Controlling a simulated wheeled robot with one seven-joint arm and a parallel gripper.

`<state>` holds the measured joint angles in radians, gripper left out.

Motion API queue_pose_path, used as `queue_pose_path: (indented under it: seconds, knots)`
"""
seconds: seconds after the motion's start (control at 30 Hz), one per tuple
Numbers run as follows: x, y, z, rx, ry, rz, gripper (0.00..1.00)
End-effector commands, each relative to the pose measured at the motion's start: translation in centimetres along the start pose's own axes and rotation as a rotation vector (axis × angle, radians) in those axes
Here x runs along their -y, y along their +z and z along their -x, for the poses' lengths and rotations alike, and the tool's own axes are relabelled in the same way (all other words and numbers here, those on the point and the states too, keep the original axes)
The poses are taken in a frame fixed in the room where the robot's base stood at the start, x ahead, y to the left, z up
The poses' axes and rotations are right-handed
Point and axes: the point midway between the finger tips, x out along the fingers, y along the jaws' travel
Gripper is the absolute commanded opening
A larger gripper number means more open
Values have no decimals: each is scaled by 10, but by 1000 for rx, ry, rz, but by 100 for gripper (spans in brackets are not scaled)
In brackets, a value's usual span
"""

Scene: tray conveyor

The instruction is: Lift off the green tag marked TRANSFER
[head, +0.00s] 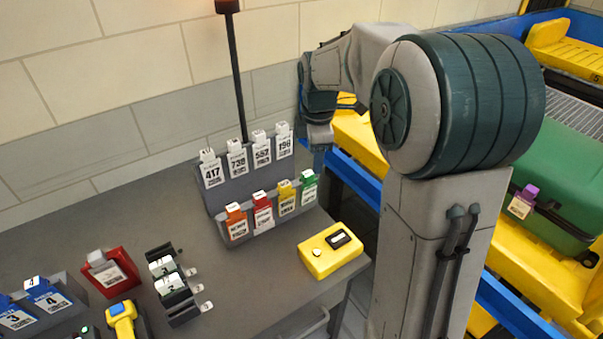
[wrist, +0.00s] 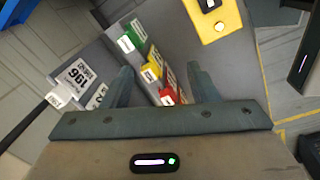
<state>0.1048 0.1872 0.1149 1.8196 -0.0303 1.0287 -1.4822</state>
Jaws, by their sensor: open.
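The green tag (head: 308,188) hangs at the right end of the lower row on a grey stepped rack (head: 240,194). Its print is too small to read. In the wrist view the green tag (wrist: 130,38) lies beyond my fingers, up and to the left. My gripper (wrist: 159,70) is open and empty, its fingers pointing toward the lower row. In the head view my gripper (head: 319,137) is beside the rack's right end, above and apart from the green tag; its fingertips are not clear there.
Beside the green tag hang yellow (head: 285,199), red (head: 262,212) and orange (head: 235,222) tags. White numbered tags (head: 262,150) fill the upper row. A dark pole (head: 238,80) rises behind. A yellow box (head: 330,251) sits near the table edge; the conveyor (head: 365,145) is to the right.

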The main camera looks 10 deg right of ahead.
Motion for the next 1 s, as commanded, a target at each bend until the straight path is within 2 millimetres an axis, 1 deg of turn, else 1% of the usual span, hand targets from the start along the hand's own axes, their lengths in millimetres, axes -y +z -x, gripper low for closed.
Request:
queue_pose_path:
  seconds: [0.03, 0.1, 0.2, 0.3, 0.37, 0.47, 0.7, 0.8, 1.0]
  knots:
    - [-16, -1, -6, -6, -13, 87, 54]
    - [-32, -2, -14, -14, -24, 206, 54]
    - [-49, -2, -23, -26, -33, 337, 54]
    - [-59, -3, -29, -34, -38, 417, 54]
    - [-61, -3, -33, -37, -40, 444, 54]
    - [-62, -4, -45, -39, -44, 461, 54]
    - [-59, -5, -92, -38, -45, 461, 54]
    - [-60, -6, -106, -38, -43, 460, 54]
    - [-59, -6, -120, -37, -41, 459, 54]
